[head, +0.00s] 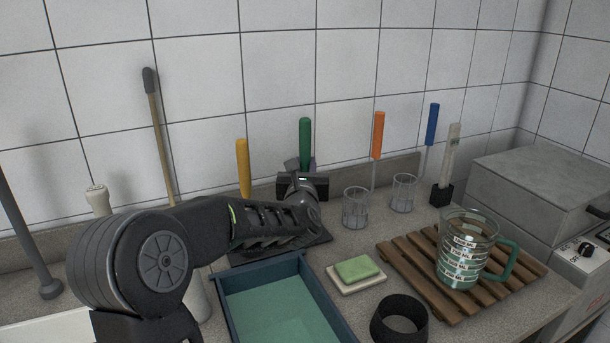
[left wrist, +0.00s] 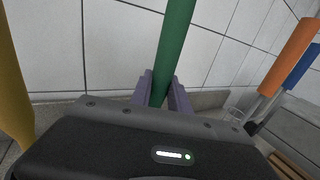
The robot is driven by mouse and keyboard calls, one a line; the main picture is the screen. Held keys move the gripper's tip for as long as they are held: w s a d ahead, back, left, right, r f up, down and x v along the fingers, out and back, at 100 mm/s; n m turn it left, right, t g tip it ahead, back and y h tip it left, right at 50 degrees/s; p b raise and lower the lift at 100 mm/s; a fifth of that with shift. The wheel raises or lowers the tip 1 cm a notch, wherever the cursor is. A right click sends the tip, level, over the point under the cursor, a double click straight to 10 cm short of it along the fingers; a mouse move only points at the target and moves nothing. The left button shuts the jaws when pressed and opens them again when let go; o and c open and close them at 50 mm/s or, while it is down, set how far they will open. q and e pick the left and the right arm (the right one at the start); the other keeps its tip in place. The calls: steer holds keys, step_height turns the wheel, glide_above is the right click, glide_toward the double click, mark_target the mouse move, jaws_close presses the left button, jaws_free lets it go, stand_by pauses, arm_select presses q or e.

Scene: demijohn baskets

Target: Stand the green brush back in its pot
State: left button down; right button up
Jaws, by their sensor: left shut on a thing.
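The green brush (head: 305,135) stands roughly upright, its green handle up, near the back wall. My left gripper (head: 303,178) is shut around it below the handle's top. In the left wrist view the green handle (left wrist: 174,50) rises between the two purple-grey fingers (left wrist: 162,92), leaning slightly right in the picture. The brush's lower end and any pot beneath it are hidden behind my gripper and arm. Two clear ribbed pots (head: 355,208) and (head: 403,193) stand to the right. My right gripper is not in view.
A yellow-handled brush (head: 243,165) is close left; orange (head: 378,135) and blue (head: 432,125) ones lean right. A blue tray (head: 232,318), a green sponge (head: 357,268), a black ring (head: 399,320) and a wooden rack (head: 400,265) with a glass jug (head: 465,250) fill the front.

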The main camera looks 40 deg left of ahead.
arm_select(q)
step_height(320, 180, down, 3)
steer(key=shift+r, duration=0.2)
steer(key=shift+f, duration=0.1)
steer(key=c, duration=1.3)
jaws_free()
steer(key=shift+o, duration=0.2)
